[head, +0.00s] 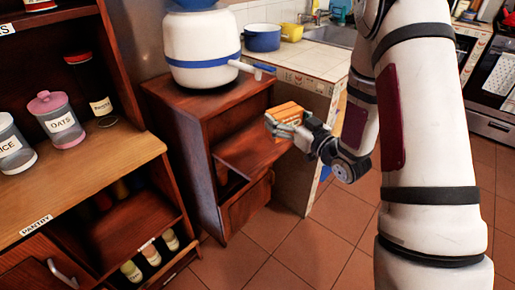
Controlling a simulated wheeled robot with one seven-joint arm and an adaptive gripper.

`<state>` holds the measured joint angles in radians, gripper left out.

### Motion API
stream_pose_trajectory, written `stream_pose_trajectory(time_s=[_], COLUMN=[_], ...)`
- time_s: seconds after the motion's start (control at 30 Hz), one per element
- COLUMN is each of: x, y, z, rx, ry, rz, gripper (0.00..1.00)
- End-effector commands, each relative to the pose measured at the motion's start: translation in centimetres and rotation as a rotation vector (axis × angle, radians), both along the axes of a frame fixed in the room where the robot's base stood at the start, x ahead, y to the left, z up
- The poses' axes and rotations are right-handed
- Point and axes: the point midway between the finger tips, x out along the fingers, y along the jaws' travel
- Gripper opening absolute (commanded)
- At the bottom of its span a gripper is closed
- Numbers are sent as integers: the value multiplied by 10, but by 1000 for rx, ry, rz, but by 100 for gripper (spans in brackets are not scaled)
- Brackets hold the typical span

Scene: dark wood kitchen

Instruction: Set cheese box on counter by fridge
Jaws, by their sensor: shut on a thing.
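The cheese box, an orange-yellow block (288,109), is held in my gripper (283,127) in the head view. My gripper is shut on it, with the fingers covering its lower front. The box is in front of the wooden cabinet (190,98), to the right of its top. The white-tiled counter (316,58) lies behind the box and holds pots. I cannot make out the fridge for certain.
A white, blue-banded container (200,48) fills much of the cabinet top. A wooden drawer or panel (247,150) juts out below the box. A blue pot (262,37) and yellow pot (292,31) stand on the counter. Pantry shelves (85,165) fill the left.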

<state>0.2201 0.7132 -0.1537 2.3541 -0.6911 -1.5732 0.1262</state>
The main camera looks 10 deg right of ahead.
Motion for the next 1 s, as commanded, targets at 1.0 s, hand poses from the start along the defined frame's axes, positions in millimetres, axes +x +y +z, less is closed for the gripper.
stream_pose_trajectory(time_s=[1.0], x=[26], y=[-19], z=[-72], rx=[-1], ry=[-3], rz=[276], gripper=[48])
